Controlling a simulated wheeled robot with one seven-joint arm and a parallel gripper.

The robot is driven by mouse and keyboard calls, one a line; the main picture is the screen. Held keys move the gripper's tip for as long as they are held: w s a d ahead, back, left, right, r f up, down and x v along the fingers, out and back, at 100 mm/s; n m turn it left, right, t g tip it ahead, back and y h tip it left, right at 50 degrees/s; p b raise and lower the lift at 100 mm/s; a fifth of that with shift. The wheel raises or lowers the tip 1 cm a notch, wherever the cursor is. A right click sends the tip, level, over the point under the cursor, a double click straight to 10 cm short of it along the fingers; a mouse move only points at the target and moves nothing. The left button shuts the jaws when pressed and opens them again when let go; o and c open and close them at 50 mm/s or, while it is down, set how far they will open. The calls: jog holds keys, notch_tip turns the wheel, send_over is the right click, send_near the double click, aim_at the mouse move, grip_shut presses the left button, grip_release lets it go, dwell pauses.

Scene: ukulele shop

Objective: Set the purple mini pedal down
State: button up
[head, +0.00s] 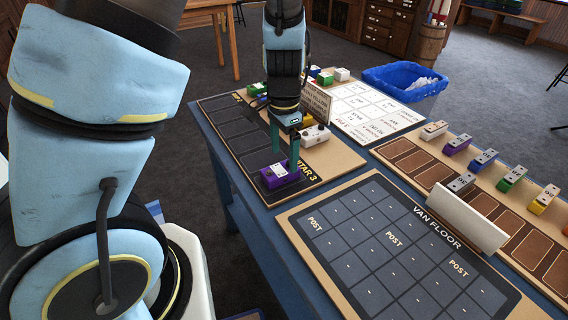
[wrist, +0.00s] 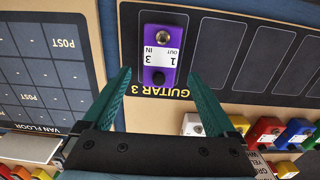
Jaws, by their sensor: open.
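The purple mini pedal (head: 283,174) stands on the black marked area of the Guitar 3 board (head: 328,171), at the end near the lettering. My gripper (head: 287,165) is above and around the pedal in the head view. In the wrist view its green fingers (wrist: 160,75) are spread apart, with gaps between them and the pedal's sides. Nothing is held between them.
A white pedal (head: 316,135) stands close to the right of my gripper. An upright card (head: 317,103) stands behind it. The Van Floor board (head: 355,292) lies in front, and a board with several coloured pedals (head: 484,161) is at right. Empty slots (head: 229,122) extend beyond the purple pedal.

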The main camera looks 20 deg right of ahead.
aim_at(284, 167)
notch_tip(284, 167, up, 7)
jog(key=w+a+r+n+t, duration=0.1)
jog(key=a+r+n, duration=0.2)
jog(key=a+n, duration=1.1)
jog(key=a, duration=1.1)
jog(key=shift+a+n+t, duration=0.2)
jog(key=shift+n+t, duration=0.1)
